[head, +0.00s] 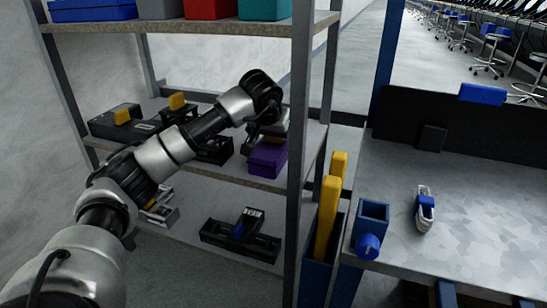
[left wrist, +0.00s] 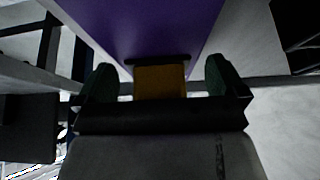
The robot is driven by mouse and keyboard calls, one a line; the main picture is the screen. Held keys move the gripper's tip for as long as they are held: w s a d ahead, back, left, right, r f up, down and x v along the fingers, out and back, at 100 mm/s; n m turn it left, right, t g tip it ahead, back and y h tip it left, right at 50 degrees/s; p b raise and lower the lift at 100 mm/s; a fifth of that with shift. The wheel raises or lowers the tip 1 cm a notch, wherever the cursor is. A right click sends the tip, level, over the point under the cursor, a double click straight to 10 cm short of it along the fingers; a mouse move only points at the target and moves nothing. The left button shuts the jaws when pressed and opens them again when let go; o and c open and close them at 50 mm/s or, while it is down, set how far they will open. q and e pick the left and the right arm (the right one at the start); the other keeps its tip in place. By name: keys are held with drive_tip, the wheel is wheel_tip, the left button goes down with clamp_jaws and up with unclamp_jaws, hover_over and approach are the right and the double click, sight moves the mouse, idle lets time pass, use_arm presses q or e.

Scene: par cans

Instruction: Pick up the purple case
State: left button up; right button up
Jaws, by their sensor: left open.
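The purple case (head: 266,161) sits on the middle shelf, near its front right edge. In the left wrist view, the purple case (left wrist: 145,28) fills the upper middle. A yellow handle-like part (left wrist: 160,82) sticks out from it toward my gripper. My left gripper (left wrist: 160,80) is open, with one dark green fingertip on each side of the yellow part and a visible gap to each. In the head view my left gripper (head: 266,138) is at the top of the purple case, and my wrist hides part of it. My right gripper is not in view.
Black cases with yellow handles (head: 122,117) stand on the same middle shelf (head: 230,180). The shelf's upright post (head: 300,110) is close to the right of the purple case. The upper shelf (head: 190,38) holds several coloured bins. A workbench (head: 470,210) stands at the right.

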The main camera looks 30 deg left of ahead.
use_arm(q)
drive_tip(key=shift+w+f, duration=0.1)
drive_tip(key=shift+f, duration=0.15)
drive_tip(key=shift+c, duration=0.5)
drive_tip(key=c, duration=1.2)
drive_tip(key=shift+r, duration=0.1)
drive_tip(key=shift+c, duration=0.5)
drive_tip(key=shift+r, duration=0.1)
